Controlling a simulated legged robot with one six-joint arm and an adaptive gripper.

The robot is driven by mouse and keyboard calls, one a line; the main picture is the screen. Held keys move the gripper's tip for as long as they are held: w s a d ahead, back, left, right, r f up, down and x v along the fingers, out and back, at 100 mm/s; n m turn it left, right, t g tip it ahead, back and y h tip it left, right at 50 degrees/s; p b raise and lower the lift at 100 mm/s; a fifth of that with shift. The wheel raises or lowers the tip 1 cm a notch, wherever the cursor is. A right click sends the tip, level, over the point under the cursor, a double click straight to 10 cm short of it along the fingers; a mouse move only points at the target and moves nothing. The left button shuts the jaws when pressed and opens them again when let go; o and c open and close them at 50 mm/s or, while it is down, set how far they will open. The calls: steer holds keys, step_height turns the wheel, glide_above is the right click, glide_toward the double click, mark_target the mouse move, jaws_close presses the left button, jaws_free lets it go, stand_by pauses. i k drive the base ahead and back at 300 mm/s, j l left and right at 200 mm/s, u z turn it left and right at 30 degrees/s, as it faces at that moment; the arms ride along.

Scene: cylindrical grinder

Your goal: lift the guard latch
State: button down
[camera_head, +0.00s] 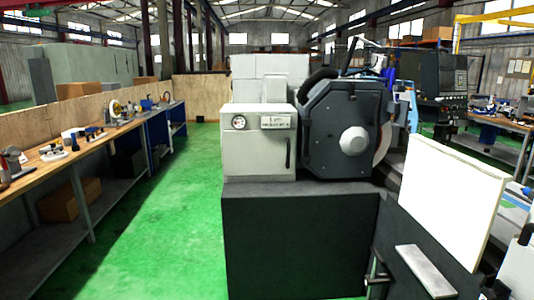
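The cylindrical grinder stands in the middle, its dark wheel guard (325,130) facing me with a pale round cap (353,140) on its front. The edge of a pale grinding wheel (383,143) shows at the guard's right side. I cannot pick out the guard latch with certainty at this size. Left of the guard is a white cabinet (257,155) with a round gauge (239,122), a label and a dark upright handle (288,152). My gripper is not in view.
The grinder's dark base (290,245) fills the lower middle. A white panel (440,200) and a grey plate (425,271) stand at the lower right. A long workbench (90,148) with tools runs along the left. Green floor (170,220) is clear between bench and grinder.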

mark_target(352, 98)
steer(key=i+j+z, duration=0.1)
steer(key=i, duration=0.6)
steer(key=i+j+z, duration=0.1)
steer(key=j+z, duration=0.35)
steer(key=j, duration=0.15)
steer(key=j+z, duration=0.5)
steer(key=i+j, duration=0.05)
steer(key=j, duration=0.05)
